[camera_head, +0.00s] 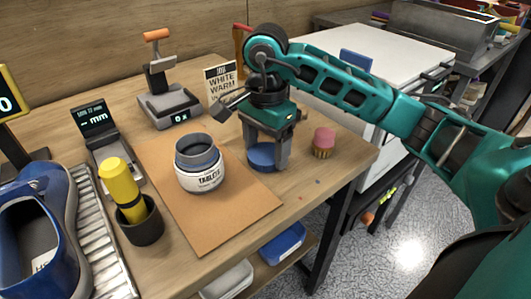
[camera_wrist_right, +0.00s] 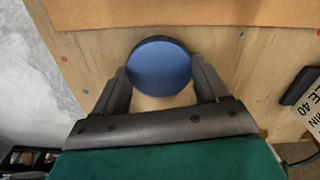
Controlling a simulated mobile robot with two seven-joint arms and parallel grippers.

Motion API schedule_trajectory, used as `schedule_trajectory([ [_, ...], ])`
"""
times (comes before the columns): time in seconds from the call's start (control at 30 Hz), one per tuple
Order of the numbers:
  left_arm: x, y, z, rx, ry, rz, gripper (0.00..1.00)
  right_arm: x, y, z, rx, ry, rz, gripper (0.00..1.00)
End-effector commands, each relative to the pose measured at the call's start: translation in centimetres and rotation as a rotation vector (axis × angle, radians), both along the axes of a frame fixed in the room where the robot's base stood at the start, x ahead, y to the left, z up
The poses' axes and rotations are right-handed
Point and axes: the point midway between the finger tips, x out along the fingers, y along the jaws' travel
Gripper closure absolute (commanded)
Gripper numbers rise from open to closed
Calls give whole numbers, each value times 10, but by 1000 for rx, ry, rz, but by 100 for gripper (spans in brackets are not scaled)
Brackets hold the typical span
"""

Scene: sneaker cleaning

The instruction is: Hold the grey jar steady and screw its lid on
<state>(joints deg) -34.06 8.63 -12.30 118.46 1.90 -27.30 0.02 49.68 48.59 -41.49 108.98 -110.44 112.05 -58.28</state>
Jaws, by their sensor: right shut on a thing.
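The grey jar (camera_head: 198,163) stands upright and open on a brown mat, with a white label reading "TABLETS". A round blue lid (camera_head: 262,157) is to its right, beyond the mat's edge. My right gripper (camera_head: 267,160) points down and is shut on the lid's sides. In the right wrist view the lid (camera_wrist_right: 160,68) sits between the two fingers, its flat blue face towards the camera. The lid is at or close to the tabletop; I cannot tell whether it touches. The lid and jar are apart. My left gripper is not in view.
A small pink-topped brush (camera_head: 323,142) stands right of my right gripper, near the table edge. A yellow-handled tool (camera_head: 120,180) stands in a dark cup (camera_head: 139,222) left of the jar. A blue sneaker (camera_head: 38,225) is at far left. The brown mat (camera_head: 225,222) is clear in front.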

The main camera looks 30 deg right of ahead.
Motion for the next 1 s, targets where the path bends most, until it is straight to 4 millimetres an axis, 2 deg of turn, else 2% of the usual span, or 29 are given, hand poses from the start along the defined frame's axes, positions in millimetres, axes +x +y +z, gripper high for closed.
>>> schedule_trajectory([
  [0.27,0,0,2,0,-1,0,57,0,0,4,-1,-2,0,54],
  [0.37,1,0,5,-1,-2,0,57,1,0,17,1,-5,-1,54],
  [0.6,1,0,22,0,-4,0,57,1,0,69,-1,-5,-1,54],
  [0.7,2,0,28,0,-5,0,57,1,-1,84,-1,-3,-1,54],
  [0.8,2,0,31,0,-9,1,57,1,0,95,-1,-2,-1,54],
  [1.0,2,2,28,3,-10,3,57,0,0,101,0,0,-1,54],
])
